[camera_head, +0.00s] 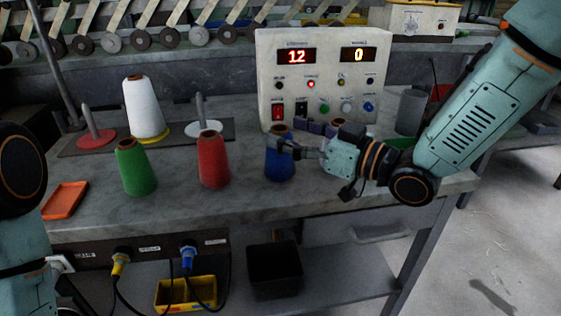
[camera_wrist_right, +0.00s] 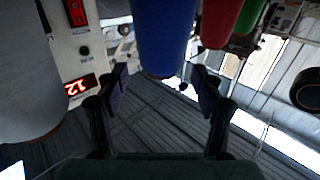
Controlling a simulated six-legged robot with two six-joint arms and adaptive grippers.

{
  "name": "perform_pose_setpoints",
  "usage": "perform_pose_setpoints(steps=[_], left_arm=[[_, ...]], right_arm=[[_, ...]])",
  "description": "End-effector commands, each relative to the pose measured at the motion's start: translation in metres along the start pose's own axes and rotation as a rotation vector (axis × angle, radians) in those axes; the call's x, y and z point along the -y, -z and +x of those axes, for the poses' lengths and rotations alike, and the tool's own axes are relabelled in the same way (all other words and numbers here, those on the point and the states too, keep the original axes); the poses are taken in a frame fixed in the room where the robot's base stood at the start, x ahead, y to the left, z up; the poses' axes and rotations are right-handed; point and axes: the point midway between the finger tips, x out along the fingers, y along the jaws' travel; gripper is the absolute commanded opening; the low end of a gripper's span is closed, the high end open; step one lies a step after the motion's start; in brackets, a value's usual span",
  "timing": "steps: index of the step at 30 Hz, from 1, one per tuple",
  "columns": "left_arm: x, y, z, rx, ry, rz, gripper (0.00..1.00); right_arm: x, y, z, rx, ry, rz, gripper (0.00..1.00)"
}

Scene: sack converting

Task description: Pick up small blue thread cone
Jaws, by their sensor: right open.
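The small blue thread cone (camera_head: 279,168) stands upright on the grey table, in front of the control box. My right gripper (camera_head: 287,134) reaches in from the right at the cone's upper part, fingers apart, one on the near side and one toward the box. The near finger hides part of the cone's top. In the right wrist view the blue cone (camera_wrist_right: 163,38) hangs in from the top, between the lines of the two open fingers (camera_wrist_right: 160,80). I cannot tell whether a finger touches it. My left gripper is not in view; only left arm parts show.
A red cone (camera_head: 213,160) and a green cone (camera_head: 135,168) stand left of the blue one. A white cone (camera_head: 143,106) stands behind them. The control box (camera_head: 318,90) is close behind my gripper. A grey cylinder (camera_head: 410,112) stands near my right arm.

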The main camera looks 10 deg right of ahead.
Motion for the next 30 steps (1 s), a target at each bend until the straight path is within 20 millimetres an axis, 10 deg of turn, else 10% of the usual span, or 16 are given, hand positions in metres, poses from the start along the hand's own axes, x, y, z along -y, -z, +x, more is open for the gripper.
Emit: perform_pose_setpoints(steps=[17, 30], left_arm=[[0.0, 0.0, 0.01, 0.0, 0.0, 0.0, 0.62], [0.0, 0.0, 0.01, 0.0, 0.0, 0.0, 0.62]], right_arm=[[0.001, -0.001, 0.028, 0.0, 0.0, 0.0, 0.67], [0.001, -0.001, 0.027, 0.0, 0.0, 0.001, 0.3]])
